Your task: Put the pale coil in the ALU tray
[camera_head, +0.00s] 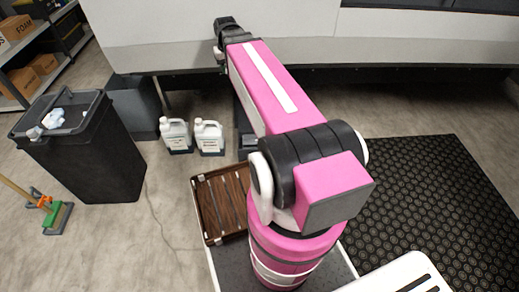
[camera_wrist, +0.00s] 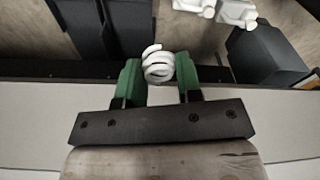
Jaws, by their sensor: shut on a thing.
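The pale coil (camera_wrist: 158,62) is a white spring-like piece, held between the two green fingertips of my gripper (camera_wrist: 159,80) in the wrist view. My gripper is shut on it. The coil hangs over a dark edge strip, with the floor far below beyond it. In the head view my pink arm reaches away toward the large pale housing, and its far end hides the fingers and the coil. No tray marked ALU can be made out in either view.
A brown slatted tray (camera_head: 222,203) lies left of my arm's base. A black bin (camera_head: 85,150) stands at left, with two white jugs (camera_head: 192,136) beside it. The large pale housing (camera_head: 290,50) spans the back. A black studded mat (camera_head: 430,205) lies at right.

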